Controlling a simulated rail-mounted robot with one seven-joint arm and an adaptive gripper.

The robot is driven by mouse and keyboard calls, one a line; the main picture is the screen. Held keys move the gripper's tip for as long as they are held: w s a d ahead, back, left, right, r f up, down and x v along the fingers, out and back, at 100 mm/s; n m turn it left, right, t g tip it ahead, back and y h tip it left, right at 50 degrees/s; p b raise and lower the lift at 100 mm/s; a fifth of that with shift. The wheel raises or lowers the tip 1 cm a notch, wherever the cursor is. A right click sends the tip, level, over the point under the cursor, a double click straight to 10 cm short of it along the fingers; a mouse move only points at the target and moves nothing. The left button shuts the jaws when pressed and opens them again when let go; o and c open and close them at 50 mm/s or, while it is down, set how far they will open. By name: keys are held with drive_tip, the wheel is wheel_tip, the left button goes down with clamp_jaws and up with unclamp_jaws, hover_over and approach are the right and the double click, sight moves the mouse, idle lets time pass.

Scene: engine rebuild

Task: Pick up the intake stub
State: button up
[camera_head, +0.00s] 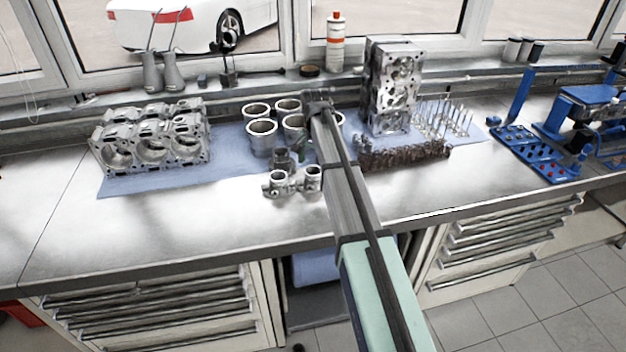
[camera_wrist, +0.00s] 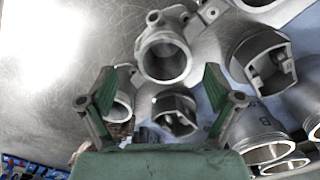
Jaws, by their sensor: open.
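Two grey metal pipe stubs stand side by side on the bare bench in the head view, a left one (camera_head: 277,184) and a right one (camera_head: 312,179). I cannot tell for sure whether one or both are intake stubs. In the wrist view, one flanged stub (camera_wrist: 164,55) stands upright, its round mouth facing the camera, beyond the fingertips. Another stub (camera_wrist: 122,92) shows partly behind the left finger. My gripper (camera_wrist: 159,100) is open and empty above them, its green fingers wide apart. In the head view it is mostly hidden behind my arm.
A piston (camera_wrist: 176,112) lies between the fingers in the wrist view; another piston (camera_wrist: 266,62) is to the right. Cylinder liners (camera_head: 262,135) stand on the blue mat (camera_head: 122,186) behind. The bench front is clear.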

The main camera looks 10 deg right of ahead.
sight(314, 172)
drive_tip(key=shift+w+f+p, duration=0.2)
drive_tip(key=shift+f+p, duration=0.4)
drive_tip(key=shift+f, duration=0.45)
drive_tip(key=shift+w+f+p, duration=0.2)
drive_tip(key=shift+f+p, duration=0.35)
drive_tip(key=shift+f, duration=1.2)
drive_tip(key=c, duration=1.5)
